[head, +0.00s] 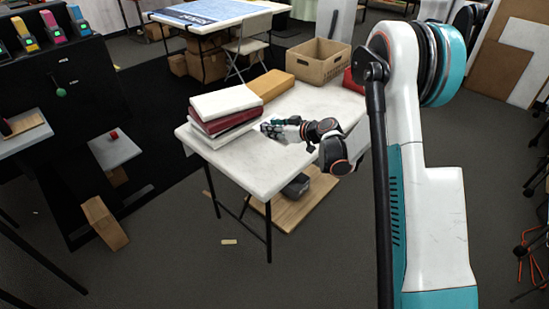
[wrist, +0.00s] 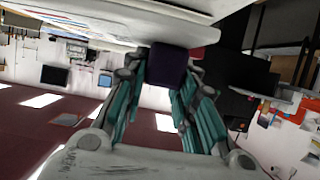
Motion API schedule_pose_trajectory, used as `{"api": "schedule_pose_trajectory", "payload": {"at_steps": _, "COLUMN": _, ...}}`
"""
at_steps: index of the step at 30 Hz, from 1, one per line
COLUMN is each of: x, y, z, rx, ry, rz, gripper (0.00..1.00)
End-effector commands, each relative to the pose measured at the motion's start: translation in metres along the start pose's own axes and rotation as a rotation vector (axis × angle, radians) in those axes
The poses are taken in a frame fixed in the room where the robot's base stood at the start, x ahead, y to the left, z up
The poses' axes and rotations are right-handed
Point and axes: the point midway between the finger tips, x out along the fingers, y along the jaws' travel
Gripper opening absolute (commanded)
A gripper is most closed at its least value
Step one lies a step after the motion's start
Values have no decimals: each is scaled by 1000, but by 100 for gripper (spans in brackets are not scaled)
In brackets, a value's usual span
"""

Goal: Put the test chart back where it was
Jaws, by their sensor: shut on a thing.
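My gripper (head: 270,128) is low over the white table, with its fingertips at the right side of a stack of books. In the wrist view my gripper (wrist: 166,75) has its teal fingers on either side of a small dark purple block (wrist: 166,64) and is shut on it. The block is hardly visible in the head view, where the fingers hide it. I cannot tell whether this block is the test chart; nothing else in view is clearly a test chart.
The stack has a white book (head: 225,101) over a dark red one (head: 226,122). A tan box (head: 271,85) lies behind it, and an open cardboard crate (head: 318,62) stands at the back of the white table (head: 262,176). The table's front is clear.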

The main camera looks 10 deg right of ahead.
Motion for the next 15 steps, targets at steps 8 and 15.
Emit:
{"api": "schedule_pose_trajectory", "payload": {"at_steps": 8, "x": 25, "y": 0, "z": 60, "rx": 0, "ry": 0, "rz": 0, "gripper": 0}}
{"api": "schedule_pose_trajectory", "payload": {"at_steps": 15, "x": 31, "y": 0, "z": 75, "rx": 0, "ry": 0, "rz": 0, "gripper": 0}}
